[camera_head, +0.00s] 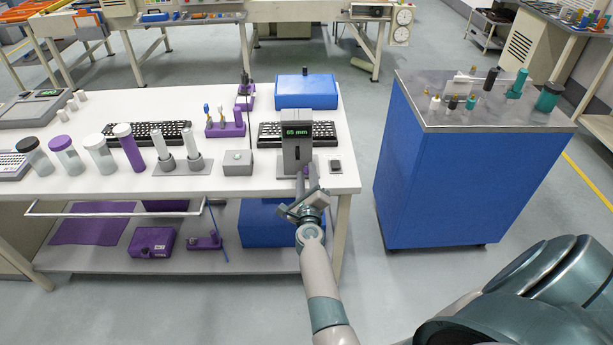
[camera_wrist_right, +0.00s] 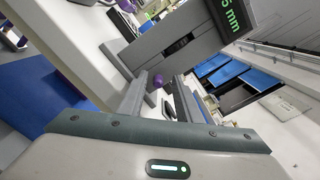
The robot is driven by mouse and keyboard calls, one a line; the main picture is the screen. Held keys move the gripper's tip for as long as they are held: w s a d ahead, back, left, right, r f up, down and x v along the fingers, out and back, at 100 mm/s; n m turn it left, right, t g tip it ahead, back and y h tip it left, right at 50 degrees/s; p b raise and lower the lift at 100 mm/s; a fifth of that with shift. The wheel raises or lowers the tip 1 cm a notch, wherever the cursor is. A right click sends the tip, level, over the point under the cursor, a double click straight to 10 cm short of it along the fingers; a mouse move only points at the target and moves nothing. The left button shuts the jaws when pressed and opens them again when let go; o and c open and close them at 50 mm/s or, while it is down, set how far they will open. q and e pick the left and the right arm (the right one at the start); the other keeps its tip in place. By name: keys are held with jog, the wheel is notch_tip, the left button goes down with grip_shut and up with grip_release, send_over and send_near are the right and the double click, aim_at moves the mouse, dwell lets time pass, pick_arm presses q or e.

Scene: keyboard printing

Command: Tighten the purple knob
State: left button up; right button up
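The purple knob (camera_wrist_right: 158,80) shows in the right wrist view, low on the front of a grey device (camera_wrist_right: 180,45) with a green mm display. In the head view this device (camera_head: 291,155) stands at the table's front right, its reading seemingly 65 mm; the gripper largely hides the knob there. My right gripper (camera_head: 308,182) reaches the device from the front. In the right wrist view my right gripper (camera_wrist_right: 160,86) has its fingers apart, one on each side of the knob in the picture. I cannot tell whether they touch it. My left gripper is not in view.
On the white table (camera_head: 70,205), a grey box with a button (camera_head: 238,162) and a black keyboard (camera_head: 270,133) are near the device. A small dark block (camera_head: 335,165) sits just right of it. A blue cabinet (camera_head: 450,180) stands to the right, across open floor.

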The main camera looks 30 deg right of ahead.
jog(key=shift+r+p, duration=0.6)
jog(key=shift+r, duration=0.2)
notch_tip(320, 180, up, 3)
jog(key=p, duration=0.2)
jog(key=shift+f+p, duration=0.15)
jog(key=shift+p, duration=0.25)
jog(key=s+d+r+p, duration=0.5)
jog(key=s+p, duration=0.3)
jog(key=s, duration=0.2)
jog(key=shift+s+d+r, duration=0.2)
jog(key=shift+r, duration=0.4)
